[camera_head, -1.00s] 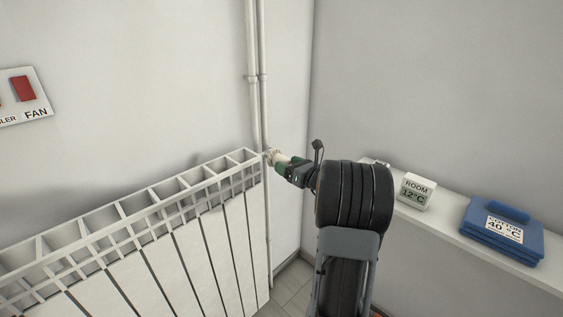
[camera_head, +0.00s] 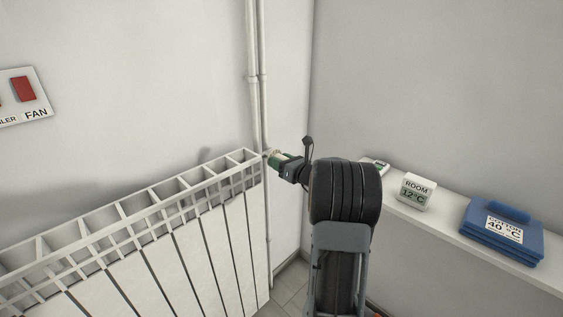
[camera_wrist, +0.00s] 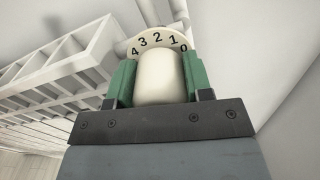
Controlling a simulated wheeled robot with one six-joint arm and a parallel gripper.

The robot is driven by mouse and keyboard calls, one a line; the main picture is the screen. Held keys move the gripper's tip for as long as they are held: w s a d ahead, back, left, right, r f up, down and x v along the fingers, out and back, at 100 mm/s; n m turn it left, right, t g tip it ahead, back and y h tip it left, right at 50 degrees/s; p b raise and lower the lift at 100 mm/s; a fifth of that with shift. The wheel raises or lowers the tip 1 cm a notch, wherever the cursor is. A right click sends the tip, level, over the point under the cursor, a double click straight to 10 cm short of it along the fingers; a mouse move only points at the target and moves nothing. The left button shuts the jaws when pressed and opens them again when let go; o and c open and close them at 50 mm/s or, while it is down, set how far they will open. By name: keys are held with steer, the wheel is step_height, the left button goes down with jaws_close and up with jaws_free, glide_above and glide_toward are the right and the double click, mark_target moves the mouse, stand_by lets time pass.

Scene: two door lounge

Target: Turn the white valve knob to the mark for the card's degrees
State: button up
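The white valve knob (camera_wrist: 161,78) sits at the radiator's top corner. In the wrist view it stands between the green finger pads of my gripper (camera_wrist: 162,82), which appear to press on both its sides. A pale dial (camera_wrist: 158,40) behind it shows the numbers 4, 3, 2, 1, 0 from left to right. I cannot make out a pointer on the knob. In the head view my gripper (camera_head: 277,160) covers most of the knob. A small white and green item (camera_head: 378,167) lies on the ledge, partly behind my arm; I cannot read it, nor tell if it is the card.
The white radiator (camera_head: 190,235) fills the lower left, with pipes (camera_head: 258,80) rising behind the valve. On the ledge (camera_head: 450,232) stand a ROOM 12°C display (camera_head: 416,191) and a blue folded cloth (camera_head: 487,243) labelled 40°C. A FAN switch panel (camera_head: 38,98) is on the left wall.

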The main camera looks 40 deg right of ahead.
steer(key=shift+c, duration=1.4)
steer(key=shift+d, duration=0.15)
steer(key=shift+c, duration=0.4)
steer(key=b, duration=0.1)
steer(key=n+b, duration=0.1)
steer(key=b, duration=0.1)
steer(key=shift+f+n, duration=0.3)
steer(key=n+b, duration=0.1)
steer(key=b, duration=0.1)
steer(key=shift+f+n+b, duration=0.1)
steer(key=shift+n+b, duration=0.2)
steer(key=shift+n, duration=0.1)
steer(key=n+b, duration=0.5)
steer(key=b, duration=0.2)
steer(key=n+b, duration=0.1)
steer(key=b, duration=0.1)
steer(key=n+b, duration=0.2)
steer(key=shift+r, duration=0.25)
steer(key=shift+r+n+b, duration=0.1)
steer(key=shift+n+b, duration=0.2)
